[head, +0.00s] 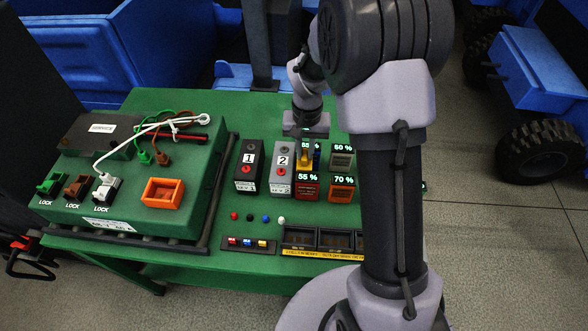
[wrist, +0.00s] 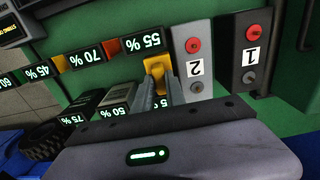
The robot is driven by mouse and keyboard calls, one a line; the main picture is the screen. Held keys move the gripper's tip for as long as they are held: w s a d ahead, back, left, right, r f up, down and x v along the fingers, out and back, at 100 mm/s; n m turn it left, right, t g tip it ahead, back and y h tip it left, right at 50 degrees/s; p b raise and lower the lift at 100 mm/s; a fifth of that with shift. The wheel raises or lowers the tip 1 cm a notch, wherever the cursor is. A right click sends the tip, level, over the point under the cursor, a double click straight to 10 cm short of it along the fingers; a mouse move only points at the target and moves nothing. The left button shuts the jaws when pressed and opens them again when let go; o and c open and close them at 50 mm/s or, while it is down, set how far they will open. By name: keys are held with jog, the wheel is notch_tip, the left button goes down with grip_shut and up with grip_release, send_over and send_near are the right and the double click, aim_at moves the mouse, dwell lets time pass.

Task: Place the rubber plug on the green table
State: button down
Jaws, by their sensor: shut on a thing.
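My gripper (wrist: 158,88) is shut on a small yellow piece (wrist: 155,68), which shows between its fingertips in the wrist view. The yellow piece (head: 303,157) also shows in the head view, among the blocks with percent displays. I cannot tell whether it is the rubber plug, or whether it touches the blocks. Small red (head: 234,216), black (head: 249,217), blue (head: 265,219) and white (head: 281,221) round pieces stand in a row on the green table (head: 215,262). My arm hides the table's right part.
Blocks numbered 1 (head: 249,165) and 2 (head: 282,168) stand left of the display blocks. A green raised box (head: 135,200) with cables and an orange holder (head: 163,192) fills the left side. Dark open bins (head: 300,238) line the front. Bare table shows between.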

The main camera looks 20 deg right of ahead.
aim_at(305, 167)
notch_tip(305, 167, down, 7)
jog(key=shift+d+f+b, duration=0.1)
jog(key=shift+b, duration=0.8)
jog(key=shift+s, duration=0.1)
jog(key=shift+f, duration=0.2)
jog(key=c, duration=1.6)
grip_release()
jog(key=shift+c, duration=0.2)
jog(key=shift+r, duration=0.1)
